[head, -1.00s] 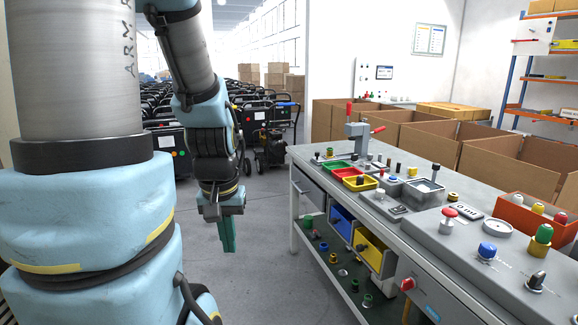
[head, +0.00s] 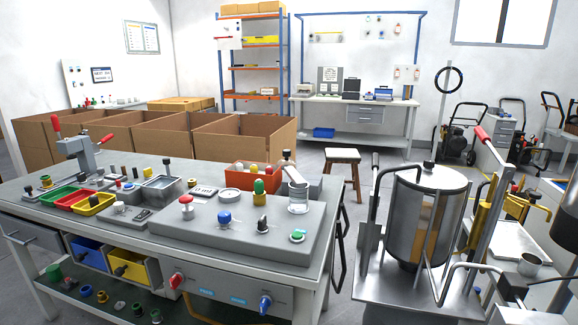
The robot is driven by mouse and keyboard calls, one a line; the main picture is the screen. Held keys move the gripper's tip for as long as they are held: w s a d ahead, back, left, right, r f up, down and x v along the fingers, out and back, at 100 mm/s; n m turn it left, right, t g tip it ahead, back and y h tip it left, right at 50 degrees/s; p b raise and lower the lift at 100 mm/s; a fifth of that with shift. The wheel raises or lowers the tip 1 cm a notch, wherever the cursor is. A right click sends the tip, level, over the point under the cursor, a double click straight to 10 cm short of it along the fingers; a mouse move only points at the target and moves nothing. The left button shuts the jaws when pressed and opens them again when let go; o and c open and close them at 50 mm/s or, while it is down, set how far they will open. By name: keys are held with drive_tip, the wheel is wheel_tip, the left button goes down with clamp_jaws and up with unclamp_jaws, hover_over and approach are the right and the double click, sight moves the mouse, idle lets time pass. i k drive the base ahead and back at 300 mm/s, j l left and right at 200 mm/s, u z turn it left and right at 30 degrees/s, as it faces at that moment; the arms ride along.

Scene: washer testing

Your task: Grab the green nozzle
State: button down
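Other green pieces show: a low green one (head: 297,236) at the panel's front right corner, and green fittings (head: 54,272) on the bench's lower shelf. I cannot tell for certain which one the task names. My gripper and arm are not in view now.
A red knob (head: 186,203), blue knob (head: 224,217) and black nozzle (head: 262,223) stand near the green nozzle. An orange bin (head: 240,180) is behind. Cardboard boxes (head: 245,140) line the far side. A metal tank (head: 425,220) stands on a right-hand table beyond a narrow gap.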

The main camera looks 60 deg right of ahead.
sight(259, 185)
drive_tip(key=z, duration=0.85)
drive_tip(key=i+j+z, duration=0.1)
drive_tip(key=i+z, duration=0.15)
drive_tip(key=z, duration=0.15)
drive_tip(key=i+j+z, duration=0.2)
drive_tip(key=z, duration=0.15)
drive_tip(key=i+j+z, duration=0.25)
drive_tip(key=z, duration=0.15)
drive_tip(key=i+j+z, duration=0.1)
drive_tip(key=i+j, duration=0.2)
drive_tip(key=j, duration=0.15)
drive_tip(key=i+j, duration=0.3)
drive_tip(key=j, duration=0.2)
drive_tip(key=i+z, duration=0.05)
